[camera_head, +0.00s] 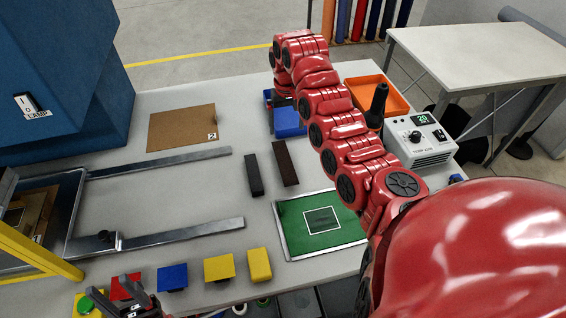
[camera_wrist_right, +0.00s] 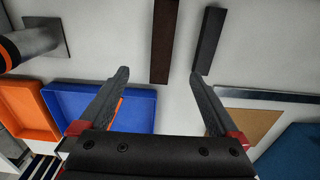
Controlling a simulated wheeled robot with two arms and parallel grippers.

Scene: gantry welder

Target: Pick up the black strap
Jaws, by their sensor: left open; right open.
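The black strap (camera_head: 254,174) appears to be the left one of two dark strips lying flat side by side on the grey table. It also shows in the right wrist view (camera_wrist_right: 208,40), upper right of centre. The other strip, dark brown (camera_head: 286,162), lies just right of it. My right gripper (camera_wrist_right: 158,75) is open and empty; its right fingertip appears by the near end of the black strap, with the brown strip (camera_wrist_right: 161,40) ahead between the fingertips. Contact cannot be told. My left gripper (camera_head: 136,306) is open at the head view's bottom edge, partly cut off.
A blue tray (camera_wrist_right: 68,97) and an orange tray (camera_head: 372,94) stand at the back, near a dark upright tool (camera_head: 377,104) and a control box (camera_head: 419,140). A green mat (camera_head: 290,226) and coloured blocks lie in front. Metal rails (camera_head: 185,233) are left.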

